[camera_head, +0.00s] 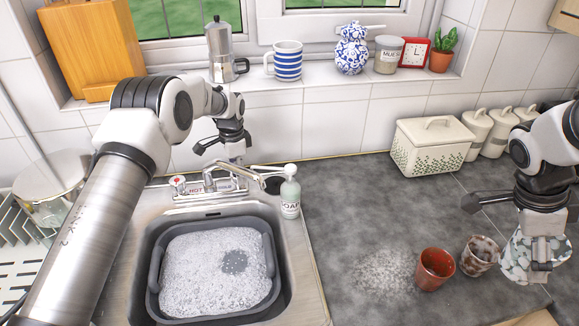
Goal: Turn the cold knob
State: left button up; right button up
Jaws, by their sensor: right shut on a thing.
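The chrome tap (225,184) stands at the back of the sink. Its left knob (178,184) has a red mark, beside a HOT label. The cold knob cannot be clearly made out; the right side of the tap is crowded by my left gripper and a soap bottle. My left gripper (235,158) points down just behind and above the tap; whether its fingers are apart is too small to tell. My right gripper (541,262) is shut on a white and green patterned cup (520,258) at the right of the counter.
A grey basin (155,285) of suds sits in the sink. The soap bottle (290,195) stands right of the tap. A red cup (435,269) and a brownish cup (480,256) stand near my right gripper. A bread box (430,148) stands behind.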

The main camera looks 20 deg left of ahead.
pick_arm(q)
jog(key=c, duration=0.5)
jog(key=shift+c, duration=0.2)
jog(key=shift+f+n, duration=0.1)
jog(key=shift+n, duration=2.7)
jog(key=shift+f, duration=0.1)
jog(key=o, duration=0.9)
jog(key=shift+o, duration=1.3)
jog(key=shift+w, duration=0.1)
